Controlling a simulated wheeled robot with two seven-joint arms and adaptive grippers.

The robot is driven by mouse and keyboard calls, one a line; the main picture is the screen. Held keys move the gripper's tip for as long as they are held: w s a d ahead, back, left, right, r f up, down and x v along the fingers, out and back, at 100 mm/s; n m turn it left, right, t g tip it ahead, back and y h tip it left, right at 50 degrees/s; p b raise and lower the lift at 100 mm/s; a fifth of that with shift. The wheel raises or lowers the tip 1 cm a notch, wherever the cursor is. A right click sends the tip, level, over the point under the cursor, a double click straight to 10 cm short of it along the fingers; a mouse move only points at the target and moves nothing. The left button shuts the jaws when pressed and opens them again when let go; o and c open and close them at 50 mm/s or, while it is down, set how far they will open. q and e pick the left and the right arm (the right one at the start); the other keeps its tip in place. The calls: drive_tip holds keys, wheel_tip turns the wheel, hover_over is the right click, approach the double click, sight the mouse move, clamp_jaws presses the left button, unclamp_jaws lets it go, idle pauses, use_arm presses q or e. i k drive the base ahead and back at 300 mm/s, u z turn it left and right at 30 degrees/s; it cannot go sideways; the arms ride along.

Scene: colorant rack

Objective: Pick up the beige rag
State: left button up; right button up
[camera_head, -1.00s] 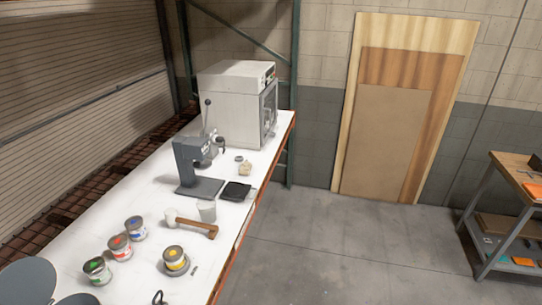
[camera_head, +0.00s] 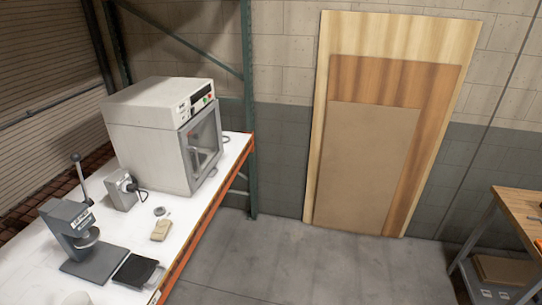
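A small beige folded item (camera_head: 161,230), which looks like the beige rag, lies on the white tabletop (camera_head: 120,220). It is near the table's right edge, in front of the white oven-like machine. A small grey round piece (camera_head: 159,211) lies just behind it. Neither of my grippers is in view.
The white oven-like machine (camera_head: 150,135) stands at the table's far end. A grey press (camera_head: 85,240), a black flat pan (camera_head: 137,271) and a grey box with a cable (camera_head: 120,190) stand nearby. Wooden boards (camera_head: 370,165) lean on the wall. The grey floor (camera_head: 310,265) is clear. A workbench (camera_head: 515,225) is at right.

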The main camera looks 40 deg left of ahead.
sight(161, 231)
drive_tip(key=u, duration=0.2)
drive_tip(key=i, duration=1.8)
drive_tip(key=u, duration=1.3)
drive_tip(key=i, duration=0.9)
drive_tip(key=u, duration=1.1)
